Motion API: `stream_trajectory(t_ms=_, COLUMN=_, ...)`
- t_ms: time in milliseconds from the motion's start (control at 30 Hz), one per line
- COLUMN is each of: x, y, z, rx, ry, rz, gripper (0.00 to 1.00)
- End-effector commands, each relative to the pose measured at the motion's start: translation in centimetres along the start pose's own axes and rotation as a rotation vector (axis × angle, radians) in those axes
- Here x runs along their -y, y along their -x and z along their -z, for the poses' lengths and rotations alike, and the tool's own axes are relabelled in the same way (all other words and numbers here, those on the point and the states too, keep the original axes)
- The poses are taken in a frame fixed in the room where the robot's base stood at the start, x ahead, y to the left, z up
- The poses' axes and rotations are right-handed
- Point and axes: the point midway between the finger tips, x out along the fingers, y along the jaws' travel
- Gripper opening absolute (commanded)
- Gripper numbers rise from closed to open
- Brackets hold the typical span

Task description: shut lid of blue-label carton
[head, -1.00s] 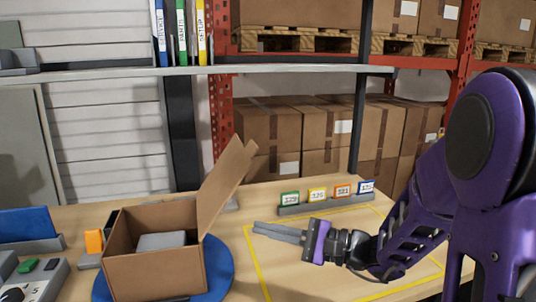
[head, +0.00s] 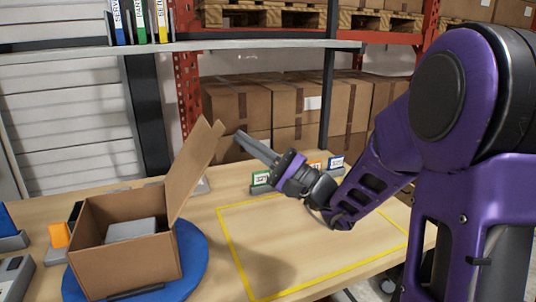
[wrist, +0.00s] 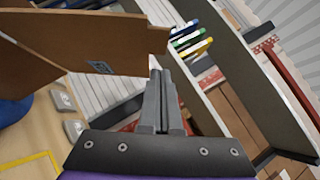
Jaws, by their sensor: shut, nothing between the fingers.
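The open carton (head: 125,262) stands on a round blue turntable (head: 193,262) at the left of the table, with a grey block (head: 131,229) inside. Its lid (head: 192,165) stands up from the right side, tilted outward to the right. No blue label shows on the carton faces in the head view. In the wrist view the lid (wrist: 75,38) fills the upper left and carries a small dark printed mark. My gripper (head: 240,137) is shut and empty, its fingertips just right of the lid's upper edge. It also shows in the wrist view (wrist: 161,75); contact with the lid cannot be told.
A yellow-outlined area (head: 300,240) on the table is clear. Small coloured label cards (head: 261,178) stand behind my gripper. An orange block (head: 59,234) sits left of the carton. A shelf (head: 240,46) with binders runs above the table's back.

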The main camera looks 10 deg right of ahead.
Motion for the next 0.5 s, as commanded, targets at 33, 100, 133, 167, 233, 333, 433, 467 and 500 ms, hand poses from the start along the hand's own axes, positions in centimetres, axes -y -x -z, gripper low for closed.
stream_trajectory(t_ms=33, x=0.0, y=-0.6, z=-0.8, rx=0.003, ry=0.001, rz=-0.002, gripper=0.00)
stream_trajectory(t_ms=100, x=0.0, y=-1.2, z=-1.3, rx=0.003, ry=0.000, rz=-0.001, gripper=0.00)
stream_trajectory(t_ms=133, x=0.0, y=-1.3, z=-1.5, rx=0.002, ry=0.001, rz=-0.001, gripper=0.00)
stream_trajectory(t_ms=167, x=0.0, y=-1.5, z=-1.6, rx=0.002, ry=0.001, rz=-0.002, gripper=0.00)
stream_trajectory(t_ms=233, x=0.0, y=-1.7, z=-1.9, rx=0.000, ry=0.000, rz=-0.002, gripper=0.00)
stream_trajectory(t_ms=333, x=0.0, y=-1.9, z=-2.0, rx=0.000, ry=0.000, rz=-0.001, gripper=0.00)
stream_trajectory(t_ms=433, x=0.0, y=-1.9, z=-2.0, rx=0.000, ry=-0.001, rz=-0.001, gripper=0.00)
stream_trajectory(t_ms=467, x=0.0, y=-1.9, z=-2.0, rx=0.000, ry=-0.001, rz=-0.001, gripper=0.00)
stream_trajectory(t_ms=500, x=0.0, y=-1.9, z=-2.0, rx=0.000, ry=-0.001, rz=-0.001, gripper=0.00)
